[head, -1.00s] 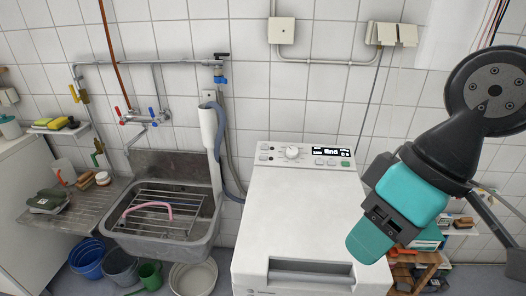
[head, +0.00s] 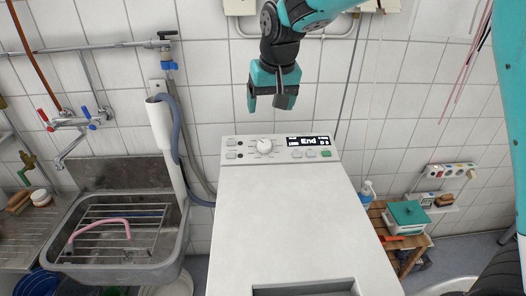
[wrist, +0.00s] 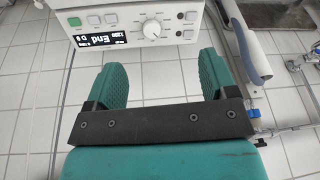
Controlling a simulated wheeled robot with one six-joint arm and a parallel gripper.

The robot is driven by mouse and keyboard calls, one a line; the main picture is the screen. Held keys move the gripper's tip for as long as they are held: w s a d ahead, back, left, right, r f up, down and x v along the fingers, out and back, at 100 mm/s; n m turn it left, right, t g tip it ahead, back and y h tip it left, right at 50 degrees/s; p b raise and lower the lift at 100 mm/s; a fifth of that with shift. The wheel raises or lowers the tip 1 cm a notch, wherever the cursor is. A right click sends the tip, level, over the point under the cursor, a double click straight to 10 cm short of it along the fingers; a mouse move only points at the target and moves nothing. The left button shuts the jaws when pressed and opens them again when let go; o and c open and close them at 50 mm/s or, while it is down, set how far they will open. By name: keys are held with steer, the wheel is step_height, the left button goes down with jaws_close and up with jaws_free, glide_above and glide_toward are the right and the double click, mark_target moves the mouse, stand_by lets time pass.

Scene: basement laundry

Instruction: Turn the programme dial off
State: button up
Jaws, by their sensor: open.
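The programme dial (head: 264,146) is a round white knob on the control panel at the back of a white top-loading washing machine (head: 280,215). The display (head: 307,141) beside it on the right reads "End". My gripper (head: 269,108) is open and empty, pointing down above the panel, apart from the dial. In the wrist view the dial (wrist: 152,29) shows beyond the fingertips, roughly midway between the two teal fingers of my gripper (wrist: 160,72). The display (wrist: 97,39) appears upside down there.
Small buttons sit on both sides of the dial. A metal sink (head: 125,230) with a grey hose (head: 185,140) stands left of the machine. A wooden shelf (head: 400,240) with a teal-lidded box stands on the right. A tiled wall is close behind.

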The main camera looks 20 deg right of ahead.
steer(key=w+d+f+m+h+b, duration=0.1)
steer(key=w+f+m+h+b, duration=0.15)
steer(key=w+f, duration=0.6)
steer(key=t+p, duration=0.1)
steer(key=p, duration=0.3)
glide_toward(264, 143)
steer(key=shift+m+y, duration=0.35)
steer(key=shift+m, duration=0.1)
steer(key=x, duration=0.9)
steer(key=shift+d+f, duration=0.15)
steer(key=shift+d, duration=0.2)
steer(key=c, duration=0.9)
